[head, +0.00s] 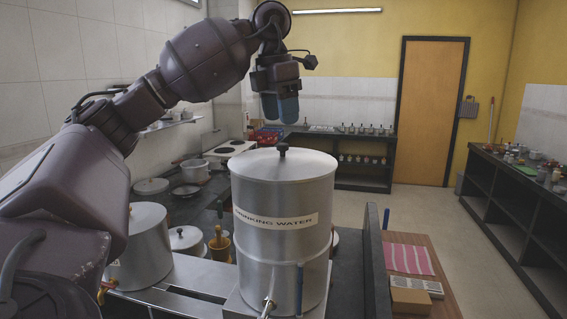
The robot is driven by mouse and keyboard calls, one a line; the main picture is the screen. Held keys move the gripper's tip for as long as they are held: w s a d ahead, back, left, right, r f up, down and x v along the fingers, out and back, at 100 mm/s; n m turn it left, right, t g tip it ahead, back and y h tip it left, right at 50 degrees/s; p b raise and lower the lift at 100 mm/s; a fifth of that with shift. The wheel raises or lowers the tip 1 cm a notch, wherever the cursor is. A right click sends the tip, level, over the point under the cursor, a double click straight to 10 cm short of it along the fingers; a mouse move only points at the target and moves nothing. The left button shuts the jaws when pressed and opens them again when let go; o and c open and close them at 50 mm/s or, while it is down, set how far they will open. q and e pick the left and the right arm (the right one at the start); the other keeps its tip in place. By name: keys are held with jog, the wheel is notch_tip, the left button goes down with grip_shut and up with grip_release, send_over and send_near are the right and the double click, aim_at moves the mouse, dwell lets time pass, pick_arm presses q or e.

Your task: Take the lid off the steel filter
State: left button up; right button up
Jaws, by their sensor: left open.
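The steel filter (282,245) is a tall cylinder labelled "DRINKING WATER" and stands upright in the middle of the head view. Its flat steel lid (255,165) sits on top, with a small black knob (282,149) at its centre. A tap shows low at its front. My left gripper (280,118) hangs above the lid, pointing down, with blue fingers. It is open and empty, apart from the knob with a small gap below it. My right gripper is not in view.
A second steel canister (143,250) stands left of the filter. Pots and a wooden mortar (219,245) are behind it on the dark counter. A wooden table (420,270) with a red striped cloth (408,259) is at the right. The floor beyond is open.

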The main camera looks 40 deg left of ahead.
pick_arm(q)
jog(key=f, duration=0.5)
jog(key=shift+w+a+f, duration=0.1)
jog(key=shift+w+f, duration=0.15)
jog(key=shift+f, duration=0.15)
jog(key=shift+w+f+p, duration=0.15)
jog(key=shift+f+p, duration=0.15)
jog(key=shift+f, duration=0.35)
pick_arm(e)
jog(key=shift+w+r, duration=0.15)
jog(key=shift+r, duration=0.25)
pick_arm(q)
jog(key=shift+c, duration=0.2)
grip_shut()
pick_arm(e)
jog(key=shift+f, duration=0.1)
pick_arm(q)
jog(key=shift+r, duration=0.15)
notch_tip(320, 180, up, 14)
jog(key=p, duration=0.2)
notch_tip(320, 180, up, 6)
send_over(283, 144)
jog(key=shift+a, duration=0.1)
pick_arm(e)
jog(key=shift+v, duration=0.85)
